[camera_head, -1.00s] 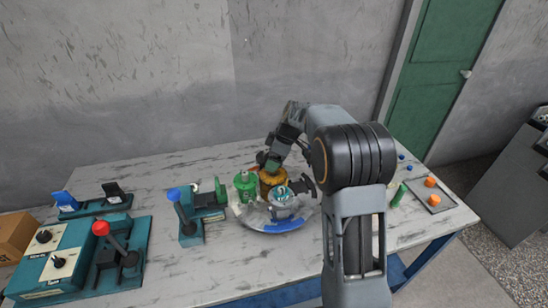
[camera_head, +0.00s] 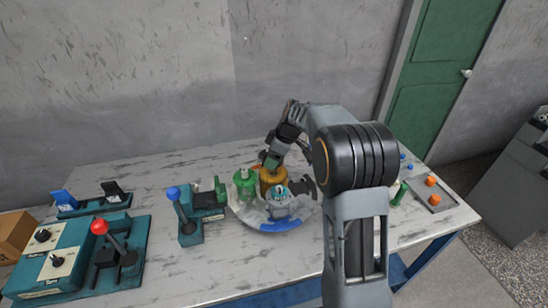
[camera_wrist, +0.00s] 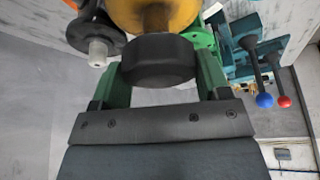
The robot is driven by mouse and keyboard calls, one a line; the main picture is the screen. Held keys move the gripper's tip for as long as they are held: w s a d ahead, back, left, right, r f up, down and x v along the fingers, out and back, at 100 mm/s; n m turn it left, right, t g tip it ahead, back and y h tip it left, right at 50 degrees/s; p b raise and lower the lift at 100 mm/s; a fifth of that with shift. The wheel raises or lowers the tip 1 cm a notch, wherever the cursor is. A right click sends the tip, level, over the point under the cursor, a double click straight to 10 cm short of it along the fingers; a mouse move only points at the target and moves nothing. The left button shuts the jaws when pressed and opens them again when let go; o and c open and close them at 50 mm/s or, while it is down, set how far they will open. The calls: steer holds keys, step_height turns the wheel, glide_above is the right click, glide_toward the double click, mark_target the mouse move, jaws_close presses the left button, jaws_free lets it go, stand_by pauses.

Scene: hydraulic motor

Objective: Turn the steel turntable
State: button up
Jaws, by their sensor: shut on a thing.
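The round steel turntable (camera_head: 244,216) lies in the middle of the table, with a blue segment on its front rim. On it stand a green part (camera_head: 244,184), a yellow part (camera_head: 270,182) and a grey fitting with a teal top (camera_head: 279,207). My gripper (camera_head: 271,162) is above the yellow part. In the wrist view its green fingers (camera_wrist: 162,84) are on both sides of a black knob (camera_wrist: 158,60), which sits at the end of the yellow part (camera_wrist: 155,12). The gripper is shut on this knob. The turntable's right side is partly hidden by my arm.
Left of the turntable is a teal unit with a blue-ball lever (camera_head: 175,194). A red-ball lever (camera_head: 99,228) and control box (camera_head: 55,255) stand at the front left. A tray with orange pieces (camera_head: 432,190) is at the right. A wall stands behind the table.

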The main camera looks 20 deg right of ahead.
steer(key=shift+m+t+h+b, duration=0.4)
steer(key=shift+m+t+b, duration=0.5)
steer(key=shift+m, duration=1)
steer(key=shift+m+h+b, duration=0.55)
steer(key=shift+m+h, duration=0.15)
steer(key=shift+m, duration=1.2)
steer(key=shift+m+t+h, duration=0.4)
steer(key=shift+m+h, duration=0.5)
steer(key=shift+m, duration=1.5)
steer(key=shift+m+h+b, duration=0.35)
steer(key=shift+m+h, duration=0.35)
steer(key=shift+m, duration=1.2)
steer(key=shift+m+g, duration=0.3)
steer(key=shift+m, duration=0.2)
steer(key=o, duration=1.3)
steer(key=v, duration=1.4)
steer(key=shift+a+f, duration=0.15)
steer(key=shift+a, duration=0.05)
